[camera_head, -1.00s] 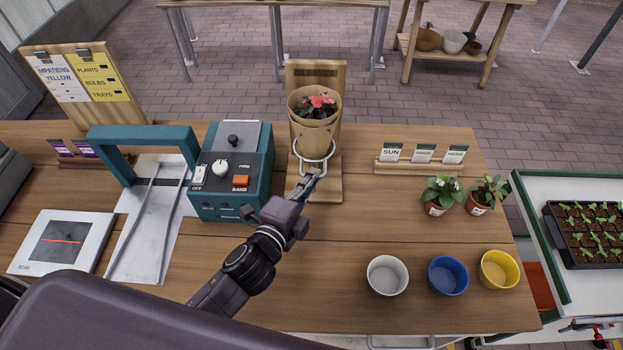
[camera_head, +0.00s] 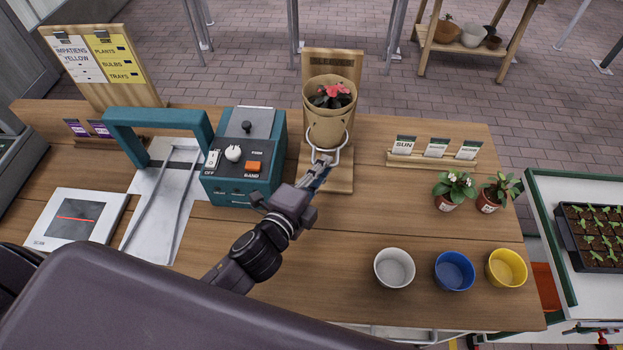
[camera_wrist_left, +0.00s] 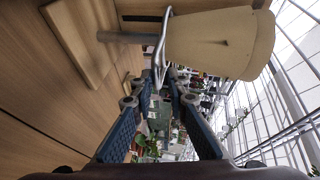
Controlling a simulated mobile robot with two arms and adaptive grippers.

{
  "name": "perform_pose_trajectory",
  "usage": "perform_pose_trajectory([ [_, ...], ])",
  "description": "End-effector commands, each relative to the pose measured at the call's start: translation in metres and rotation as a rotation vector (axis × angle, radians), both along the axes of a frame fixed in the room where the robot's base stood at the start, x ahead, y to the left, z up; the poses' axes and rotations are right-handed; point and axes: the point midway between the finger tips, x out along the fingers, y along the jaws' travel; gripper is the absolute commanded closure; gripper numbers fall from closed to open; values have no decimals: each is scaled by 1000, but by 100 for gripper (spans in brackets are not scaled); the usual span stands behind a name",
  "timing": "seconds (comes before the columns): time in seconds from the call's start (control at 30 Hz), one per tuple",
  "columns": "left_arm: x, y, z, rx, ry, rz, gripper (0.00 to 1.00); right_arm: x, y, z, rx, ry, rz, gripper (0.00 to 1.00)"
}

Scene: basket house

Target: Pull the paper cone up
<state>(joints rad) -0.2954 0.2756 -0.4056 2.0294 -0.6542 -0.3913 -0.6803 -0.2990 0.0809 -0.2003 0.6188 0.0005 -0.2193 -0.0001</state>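The brown paper cone (camera_head: 329,127) sits upright in a wire ring (camera_head: 341,155) on a wooden stand (camera_head: 343,181). A plant with a red flower (camera_head: 333,96) shows inside its top. In the left wrist view the cone (camera_wrist_left: 212,42) appears sideways at the upper right, with the ring (camera_wrist_left: 162,48) beside it. My left gripper (camera_head: 322,168) is just in front of and below the cone, close to the ring. Its fingers (camera_wrist_left: 164,82) are apart with nothing visible held between them. I cannot tell whether a fingertip touches the ring. My right gripper is not in view.
A teal control box (camera_head: 243,170) stands left of the stand. White, blue and yellow cups (camera_head: 454,271) sit at the front right. Two small potted plants (camera_head: 454,189) and a label rack (camera_head: 432,159) are to the right. The tabletop between stand and cups is clear.

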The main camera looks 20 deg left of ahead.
Motion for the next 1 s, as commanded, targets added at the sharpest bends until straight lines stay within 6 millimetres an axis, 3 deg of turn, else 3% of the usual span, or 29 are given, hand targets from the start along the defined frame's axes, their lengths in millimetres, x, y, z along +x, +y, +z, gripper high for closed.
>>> perform_pose_trajectory([
  [0.5,-86,18,17,-1,4,1,86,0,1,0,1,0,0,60],
  [0.7,-103,22,22,-2,0,1,86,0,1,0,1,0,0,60],
  [1.0,-109,23,23,1,-1,1,86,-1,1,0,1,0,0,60],
])
